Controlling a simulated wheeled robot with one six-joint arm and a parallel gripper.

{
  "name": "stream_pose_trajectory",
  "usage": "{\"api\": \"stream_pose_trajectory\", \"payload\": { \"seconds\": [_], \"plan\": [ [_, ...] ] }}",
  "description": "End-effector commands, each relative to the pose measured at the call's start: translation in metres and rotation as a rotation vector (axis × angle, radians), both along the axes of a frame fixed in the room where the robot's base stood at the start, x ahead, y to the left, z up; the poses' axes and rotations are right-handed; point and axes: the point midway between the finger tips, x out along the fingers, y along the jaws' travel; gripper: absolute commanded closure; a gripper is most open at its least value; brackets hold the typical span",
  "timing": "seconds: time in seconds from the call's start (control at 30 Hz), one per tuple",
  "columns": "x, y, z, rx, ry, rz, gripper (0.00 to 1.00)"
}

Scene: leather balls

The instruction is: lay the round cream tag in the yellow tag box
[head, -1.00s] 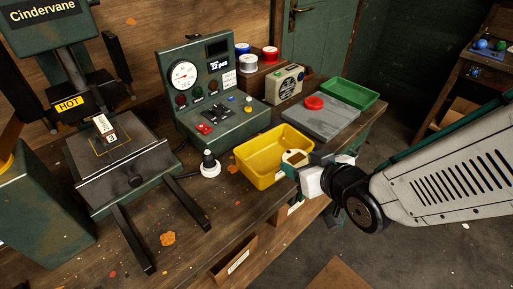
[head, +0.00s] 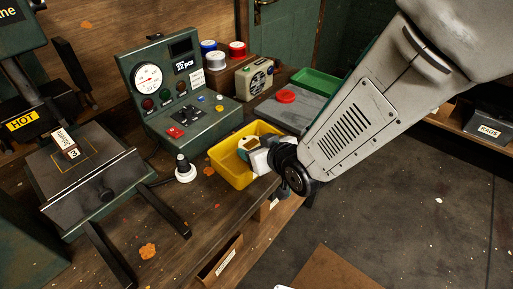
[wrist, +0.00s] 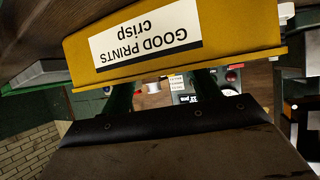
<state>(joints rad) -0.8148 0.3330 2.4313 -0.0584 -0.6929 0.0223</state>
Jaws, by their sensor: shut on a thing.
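The yellow tag box (head: 232,172) stands on the bench's front edge in the head view. Its wall, labelled upside down "GOOD PRINTS crisp", fills the top of the wrist view (wrist: 250,38). My gripper (head: 250,150) is at the right side of the box, over its opening. It is shut on a small cream-tan piece, which looks like the round cream tag (head: 248,143). Its outline is too small to read well. The tag cannot be made out in the wrist view. The fingers hide part of the box's inside, and I cannot tell how high the tag is.
A green control panel (head: 190,117) stands behind the box, with a white-based knob (head: 184,170) to its left. A hot press (head: 85,170) is further left. A grey slab (head: 295,112) with a red disc (head: 286,96) and a green tray (head: 318,82) lie behind right.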

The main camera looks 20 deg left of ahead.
Motion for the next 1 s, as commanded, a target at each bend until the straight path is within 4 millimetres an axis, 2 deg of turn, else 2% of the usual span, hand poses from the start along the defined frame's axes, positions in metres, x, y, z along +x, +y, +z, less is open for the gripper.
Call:
{"api": "stream_pose_trajectory", "payload": {
  "seconds": [0.07,0.37,0.83,0.87,0.9,0.93,1.0],
  "plan": [
    [-0.002,0.003,-0.007,-0.001,0.000,0.006,0.61],
    [-0.002,0.003,-0.008,0.001,0.000,0.005,0.61],
    [-0.002,-0.001,-0.023,-0.005,0.008,0.000,0.61],
    [-0.002,-0.001,-0.023,-0.006,0.008,0.000,0.36],
    [-0.002,-0.001,-0.024,-0.007,0.010,-0.001,0.25],
    [-0.003,-0.002,-0.024,-0.009,0.012,-0.001,0.17],
    [-0.003,-0.003,-0.025,-0.009,0.014,-0.002,0.17]
  ]
}}
